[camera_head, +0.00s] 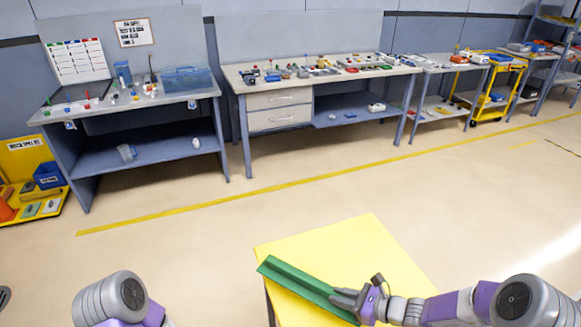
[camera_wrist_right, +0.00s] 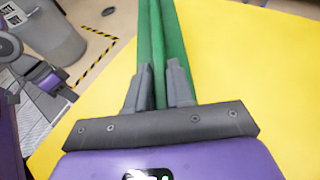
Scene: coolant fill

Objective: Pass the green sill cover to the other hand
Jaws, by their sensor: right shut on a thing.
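The green sill cover (camera_head: 300,284) is a long, channel-shaped strip over the yellow table top. My right gripper (camera_head: 345,297) is shut on it near its right end; the far-left end is free. I cannot tell whether the cover touches the table. In the right wrist view, the cover (camera_wrist_right: 160,40) runs straight away from between the two fingers (camera_wrist_right: 162,88). My left arm shows at the bottom left of the head view, with its gripper out of frame. A small purple and grey part of mine (camera_wrist_right: 45,76) at the left of the wrist view may be the left gripper, too small to read.
The yellow table (camera_head: 375,245) has bare room behind and right of the cover. Open floor lies beyond it, up to a yellow line (camera_head: 230,197). Workbenches (camera_head: 315,75) with small parts stand along the wall. A grey bin (camera_wrist_right: 48,30) shows in the wrist view.

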